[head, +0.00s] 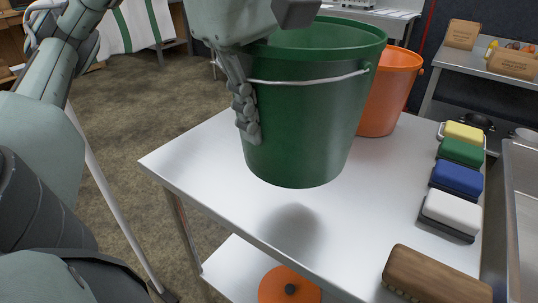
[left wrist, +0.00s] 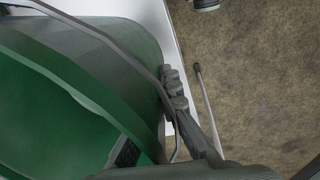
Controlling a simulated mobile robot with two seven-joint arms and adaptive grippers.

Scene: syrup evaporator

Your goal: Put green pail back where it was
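The green pail (head: 310,130) hangs upright above the white table (head: 200,165), its shadow on the tabletop below and apart from its base. My left gripper (head: 248,112) is shut on the pail's left wall at the rim. One finger lies along the outside; the other is hidden inside the pail in the head view. In the left wrist view the pail (left wrist: 60,100) fills the left side, with a finger against its outer wall and a dark finger part inside. The wire handle (head: 310,81) lies down against the pail. My right gripper is not in view.
An orange pail (head: 390,95) stands close behind the green one. Yellow, green, blue and white brushes (head: 457,178) line the table's right side, with a brown brush (head: 432,277) in front. A metal basin (head: 520,220) is at right. The table's front left is clear.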

